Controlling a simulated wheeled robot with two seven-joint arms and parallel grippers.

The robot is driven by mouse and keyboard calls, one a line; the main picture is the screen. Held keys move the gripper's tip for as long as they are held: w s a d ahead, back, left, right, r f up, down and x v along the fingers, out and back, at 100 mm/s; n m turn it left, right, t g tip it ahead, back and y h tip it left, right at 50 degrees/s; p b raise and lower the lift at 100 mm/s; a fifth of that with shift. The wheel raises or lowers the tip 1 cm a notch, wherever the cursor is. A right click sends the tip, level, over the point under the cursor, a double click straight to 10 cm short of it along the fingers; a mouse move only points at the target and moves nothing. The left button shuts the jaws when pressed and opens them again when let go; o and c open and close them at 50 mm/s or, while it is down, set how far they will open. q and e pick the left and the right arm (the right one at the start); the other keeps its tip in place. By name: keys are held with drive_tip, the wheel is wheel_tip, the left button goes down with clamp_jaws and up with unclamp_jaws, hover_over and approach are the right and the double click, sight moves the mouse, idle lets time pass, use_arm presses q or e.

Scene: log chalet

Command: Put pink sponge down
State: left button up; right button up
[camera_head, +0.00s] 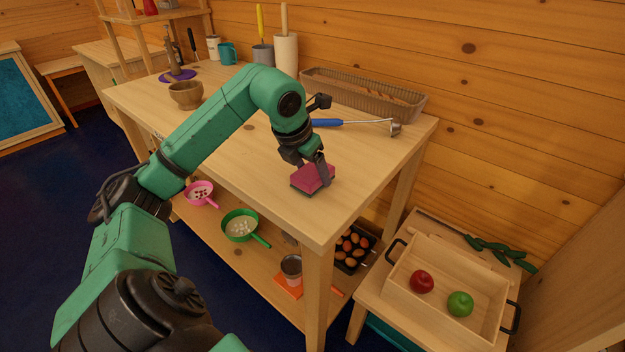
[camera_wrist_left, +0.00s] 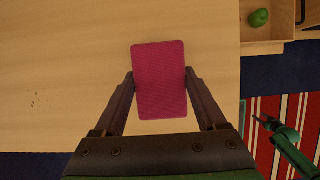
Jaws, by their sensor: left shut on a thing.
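The pink sponge (camera_head: 313,178) is over the front right part of the wooden table (camera_head: 240,165), with a dark layer along its lower side. My left gripper (camera_head: 308,172) is shut on the sponge. In the left wrist view the sponge (camera_wrist_left: 160,80) sits between the two fingers of my left gripper (camera_wrist_left: 160,88), over bare wood. It is at or just above the tabletop; I cannot tell whether it touches. My right gripper (camera_wrist_left: 266,122) shows small at the right of the left wrist view, away from the table.
A ladle with a blue handle (camera_head: 328,123) and a long basket (camera_head: 365,97) lie behind the sponge. A wooden bowl (camera_head: 186,94) stands at the left. Dark specks (camera_wrist_left: 40,103) lie on the wood. A crate (camera_head: 440,302) with apples is at the lower right. The tabletop around the sponge is clear.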

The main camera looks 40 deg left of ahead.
use_arm(q)
drive_tip(key=shift+f, duration=0.35)
drive_tip(key=shift+f, duration=0.15)
drive_tip(key=o, duration=1.1)
drive_tip(key=shift+o, duration=0.2)
drive_tip(key=shift+r, duration=0.3)
drive_tip(key=p+v, duration=0.2)
drive_tip(key=v, duration=0.9)
drive_tip(key=shift+s+r, duration=0.25)
drive_tip(key=shift+r, duration=0.1)
drive_tip(key=shift+r, duration=0.1)
